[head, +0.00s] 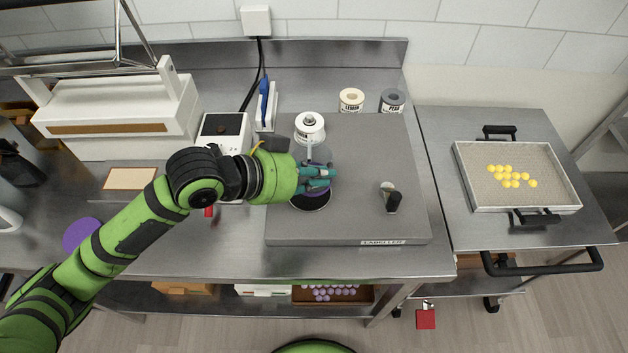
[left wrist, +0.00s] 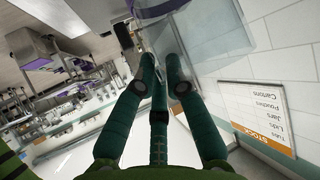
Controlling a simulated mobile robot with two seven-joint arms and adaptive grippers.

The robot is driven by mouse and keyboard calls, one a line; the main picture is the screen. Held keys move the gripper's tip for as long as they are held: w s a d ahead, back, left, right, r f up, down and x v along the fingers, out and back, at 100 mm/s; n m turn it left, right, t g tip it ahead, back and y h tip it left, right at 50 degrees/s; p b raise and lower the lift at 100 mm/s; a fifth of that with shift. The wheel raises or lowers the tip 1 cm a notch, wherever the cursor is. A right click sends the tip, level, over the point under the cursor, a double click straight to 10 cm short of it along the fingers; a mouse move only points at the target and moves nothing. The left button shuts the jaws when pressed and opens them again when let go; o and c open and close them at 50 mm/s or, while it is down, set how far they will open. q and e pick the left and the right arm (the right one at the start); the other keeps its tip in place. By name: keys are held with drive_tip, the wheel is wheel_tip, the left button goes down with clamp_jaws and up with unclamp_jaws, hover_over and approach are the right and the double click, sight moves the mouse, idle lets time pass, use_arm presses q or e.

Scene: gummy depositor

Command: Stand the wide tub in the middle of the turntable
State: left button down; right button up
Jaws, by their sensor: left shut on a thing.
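My left gripper (head: 322,179) is over the dark round turntable (head: 309,203) on the grey labeller base (head: 350,225). It is shut on a clear tub with purple on it, which is mostly hidden behind the fingers in the head view. In the left wrist view the clear tub wall (left wrist: 215,60) and a purple part (left wrist: 155,9) show beyond my left fingertips (left wrist: 160,60). The gripper hides much of the turntable. I cannot tell whether the tub touches the disc or is centred. My right gripper is not in view.
A white-topped post (head: 309,126) stands close behind the gripper. A small dark-and-light part (head: 391,197) is on the base at right. Lemon (head: 351,100) and pear (head: 392,100) rolls stand behind. A tray of yellow sweets (head: 515,178) is on the right cart.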

sight(314, 193)
use_arm(q)
drive_tip(key=shift+w+a+f, duration=0.3)
drive_tip(key=shift+w+f, duration=0.15)
wheel_tip(314, 193, down, 3)
drive_tip(key=shift+f+p, duration=0.15)
drive_tip(key=shift+p, duration=0.4)
drive_tip(key=shift+f, duration=0.25)
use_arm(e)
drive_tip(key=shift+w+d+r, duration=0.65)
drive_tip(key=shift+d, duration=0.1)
use_arm(q)
drive_tip(key=shift+f, duration=0.15)
drive_tip(key=c, duration=1.3)
unclamp_jaws()
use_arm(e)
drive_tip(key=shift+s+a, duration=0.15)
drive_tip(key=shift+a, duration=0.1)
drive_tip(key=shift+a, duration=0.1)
